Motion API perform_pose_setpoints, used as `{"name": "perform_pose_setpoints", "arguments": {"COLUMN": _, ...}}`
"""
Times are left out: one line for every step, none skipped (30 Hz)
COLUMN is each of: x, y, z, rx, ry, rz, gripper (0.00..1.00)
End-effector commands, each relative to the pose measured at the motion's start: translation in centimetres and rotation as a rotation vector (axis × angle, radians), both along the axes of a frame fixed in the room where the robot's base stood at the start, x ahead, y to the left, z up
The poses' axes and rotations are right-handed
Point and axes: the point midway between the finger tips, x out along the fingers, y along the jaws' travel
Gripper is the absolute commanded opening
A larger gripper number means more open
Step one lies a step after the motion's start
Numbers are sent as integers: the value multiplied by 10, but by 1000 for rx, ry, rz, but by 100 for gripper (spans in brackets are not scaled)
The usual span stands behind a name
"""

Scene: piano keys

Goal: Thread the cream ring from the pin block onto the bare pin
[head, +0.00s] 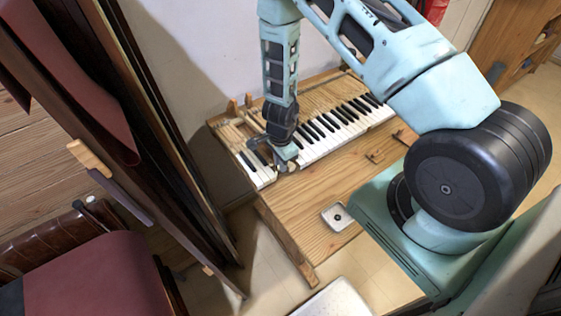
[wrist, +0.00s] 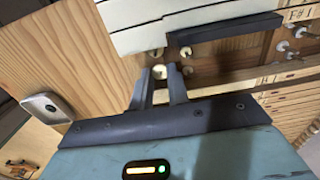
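My gripper (head: 285,164) points down at the keyboard's front edge, at the gap in the key row. In the wrist view my gripper (wrist: 158,78) has its two dark fingers apart. A small pale round piece (wrist: 159,72), perhaps the cream ring, shows between the fingertips; I cannot tell whether they touch it. Other small round metal pins (wrist: 186,52) stand in the wood beside it. The bare pin cannot be told apart from these. A pale wooden block marked F#1 (wrist: 299,14) with pins near it lies at the right; whether it is the pin block is unclear.
White keys (wrist: 125,38) and a black key (wrist: 222,32) border the gap. A small metal dish (head: 338,216) holding a dark round thing sits on the wooden table (head: 300,210). Loose small parts (head: 375,157) lie right of my gripper. The table's front is mostly clear.

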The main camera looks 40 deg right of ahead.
Motion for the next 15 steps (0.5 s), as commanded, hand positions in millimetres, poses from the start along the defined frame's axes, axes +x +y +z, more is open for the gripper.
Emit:
{"name": "perform_pose_setpoints", "arguments": {"x": 0, "y": 0, "z": -1, "rx": 0, "ry": 0, "rz": 0, "gripper": 12}}
{"name": "perform_pose_setpoints", "arguments": {"x": 0, "y": 0, "z": -2, "rx": 0, "ry": 0, "rz": 0, "gripper": 12}}
{"name": "perform_pose_setpoints", "arguments": {"x": 0, "y": 0, "z": -2, "rx": 0, "ry": 0, "rz": 0, "gripper": 12}}
{"name": "perform_pose_setpoints", "arguments": {"x": 0, "y": 0, "z": -3, "rx": 0, "ry": 0, "rz": 0, "gripper": 12}}
{"name": "perform_pose_setpoints", "arguments": {"x": 0, "y": 0, "z": -3, "rx": 0, "ry": 0, "rz": 0, "gripper": 12}}
{"name": "perform_pose_setpoints", "arguments": {"x": 0, "y": 0, "z": -4, "rx": 0, "ry": 0, "rz": 0, "gripper": 12}}
{"name": "perform_pose_setpoints", "arguments": {"x": 0, "y": 0, "z": -4, "rx": 0, "ry": 0, "rz": 0, "gripper": 12}}
{"name": "perform_pose_setpoints", "arguments": {"x": 0, "y": 0, "z": -5, "rx": 0, "ry": 0, "rz": 0, "gripper": 12}}
{"name": "perform_pose_setpoints", "arguments": {"x": 0, "y": 0, "z": -5, "rx": 0, "ry": 0, "rz": 0, "gripper": 12}}
{"name": "perform_pose_setpoints", "arguments": {"x": 0, "y": 0, "z": -6, "rx": 0, "ry": 0, "rz": 0, "gripper": 12}}
{"name": "perform_pose_setpoints", "arguments": {"x": 0, "y": 0, "z": -6, "rx": 0, "ry": 0, "rz": 0, "gripper": 12}}
{"name": "perform_pose_setpoints", "arguments": {"x": 0, "y": 0, "z": -7, "rx": 0, "ry": 0, "rz": 0, "gripper": 12}}
{"name": "perform_pose_setpoints", "arguments": {"x": 0, "y": 0, "z": -7, "rx": 0, "ry": 0, "rz": 0, "gripper": 12}}
{"name": "perform_pose_setpoints", "arguments": {"x": 0, "y": 0, "z": -8, "rx": 0, "ry": 0, "rz": 0, "gripper": 12}}
{"name": "perform_pose_setpoints", "arguments": {"x": 0, "y": 0, "z": -8, "rx": 0, "ry": 0, "rz": 0, "gripper": 12}}
